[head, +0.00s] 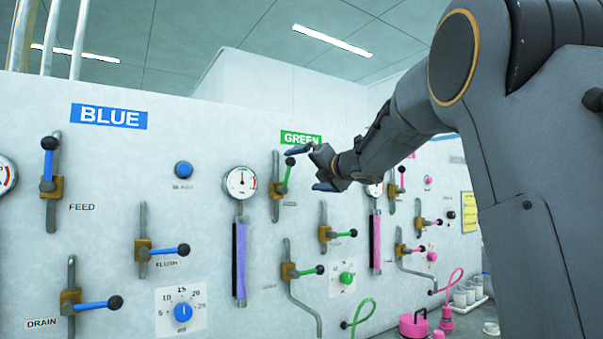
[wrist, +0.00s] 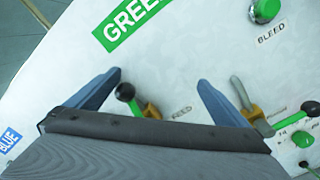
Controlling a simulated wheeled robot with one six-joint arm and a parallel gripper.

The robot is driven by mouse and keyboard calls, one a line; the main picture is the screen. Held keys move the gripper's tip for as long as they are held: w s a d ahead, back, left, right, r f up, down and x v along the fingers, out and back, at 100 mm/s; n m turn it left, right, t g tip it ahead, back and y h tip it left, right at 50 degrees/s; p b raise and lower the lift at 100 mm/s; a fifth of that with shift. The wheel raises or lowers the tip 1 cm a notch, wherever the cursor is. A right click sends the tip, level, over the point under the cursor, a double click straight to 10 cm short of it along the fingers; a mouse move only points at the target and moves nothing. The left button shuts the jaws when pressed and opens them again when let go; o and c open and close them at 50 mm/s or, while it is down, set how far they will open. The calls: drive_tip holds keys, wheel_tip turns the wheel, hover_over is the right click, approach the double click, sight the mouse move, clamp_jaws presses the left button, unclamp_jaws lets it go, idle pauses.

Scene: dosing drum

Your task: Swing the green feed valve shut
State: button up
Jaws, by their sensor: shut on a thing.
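The green feed valve is under the GREEN label. Its green lever (head: 286,178) points up along the pipe, tilted slightly right, from a brass body (head: 276,189) to a black knob (head: 290,161). My gripper (head: 312,168) is at this lever, coming from the right. In the wrist view, the black knob (wrist: 125,92) and part of the green lever (wrist: 135,108) show between the two blue fingers of my gripper (wrist: 160,77), close to the left finger. The gripper body hides the lower part of the valve.
Two other green-lever valves (head: 324,233) (head: 289,271) sit below on the panel. A sight tube (head: 239,260) and gauge (head: 240,182) stand to the left. Blue valves (head: 143,250) are further left and pink ones (head: 400,250) to the right. The green bleed button (wrist: 265,10) shows in the wrist view.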

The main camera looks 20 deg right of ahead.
drive_tip(key=shift+w+f, duration=0.2)
drive_tip(key=shift+f, duration=0.45)
drive_tip(key=shift+w+f, duration=0.15)
drive_tip(key=shift+f, duration=0.45)
drive_tip(key=shift+d+f+b, duration=0.4)
drive_tip(key=shift+d+b, duration=0.1)
drive_tip(key=shift+b, duration=0.25)
drive_tip(key=shift+f, duration=0.1)
drive_tip(key=shift+w+d+f+b, duration=0.1)
drive_tip(key=shift+d+f+b, duration=0.1)
drive_tip(key=shift+f+b, duration=0.85)
drive_tip(key=shift+w+d+f+b, duration=0.1)
drive_tip(key=shift+d+f+b, duration=0.1)
drive_tip(key=shift+f+b, duration=0.85)
drive_tip(key=shift+d+f+b, duration=0.15)
drive_tip(key=shift+f+b, duration=0.35)
drive_tip(key=shift+f, duration=0.1)
drive_tip(key=shift+r, duration=0.1)
